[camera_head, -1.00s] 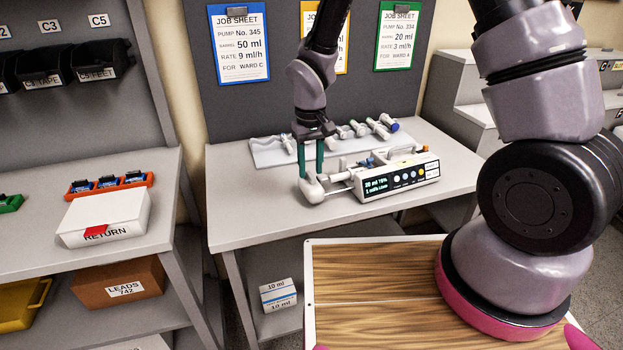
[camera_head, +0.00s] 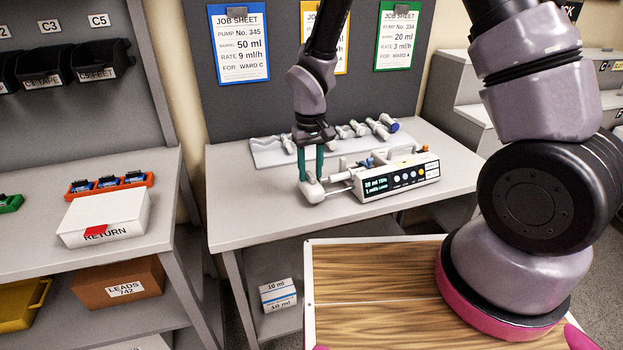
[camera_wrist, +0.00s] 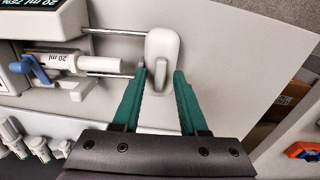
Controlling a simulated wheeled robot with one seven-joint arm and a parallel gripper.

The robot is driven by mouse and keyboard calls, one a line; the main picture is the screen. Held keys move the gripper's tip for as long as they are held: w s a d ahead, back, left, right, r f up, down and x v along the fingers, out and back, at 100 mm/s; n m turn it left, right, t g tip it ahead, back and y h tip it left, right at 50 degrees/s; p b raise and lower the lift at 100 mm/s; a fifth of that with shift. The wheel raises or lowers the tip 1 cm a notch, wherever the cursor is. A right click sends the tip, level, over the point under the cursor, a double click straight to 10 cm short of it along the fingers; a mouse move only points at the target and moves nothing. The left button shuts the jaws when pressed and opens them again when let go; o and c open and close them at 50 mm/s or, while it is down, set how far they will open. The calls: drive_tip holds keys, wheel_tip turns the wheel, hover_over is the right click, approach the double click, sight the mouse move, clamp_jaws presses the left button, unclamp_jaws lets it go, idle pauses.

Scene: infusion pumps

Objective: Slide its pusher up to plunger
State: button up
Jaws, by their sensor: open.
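The infusion pump (camera_head: 395,180) lies on the grey table, its screen lit. Its pale pusher (camera_head: 312,189) stands out from the left end on thin rods; it also shows in the wrist view (camera_wrist: 163,50). A syringe marked 20 ml (camera_wrist: 60,61) lies in the pump under a blue clamp (camera_wrist: 35,70). Its plunger end (camera_wrist: 118,66) points at the pusher, with a gap between them. My gripper (camera_head: 312,178) is open, its green fingers pointing down at the pusher. In the wrist view the fingertips (camera_wrist: 162,74) lie on either side of the pusher's lower part; contact cannot be told.
Several syringes lie on a grey tray (camera_head: 268,154) behind the pump. Job sheets (camera_head: 239,45) hang on the back panel. A white return box (camera_head: 105,217) stands on the left bench. The table front left of the pump is clear.

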clamp_jaws()
drive_tip(key=shift+d, duration=0.1)
drive_tip(key=shift+w+d, duration=0.35)
drive_tip(key=shift+d, duration=0.45)
drive_tip(key=shift+w+d, duration=0.1)
drive_tip(key=shift+d, duration=0.15)
unclamp_jaws()
wheel_tip(320, 180, up, 7)
idle(0.9)
drive_tip(key=shift+r, duration=0.1)
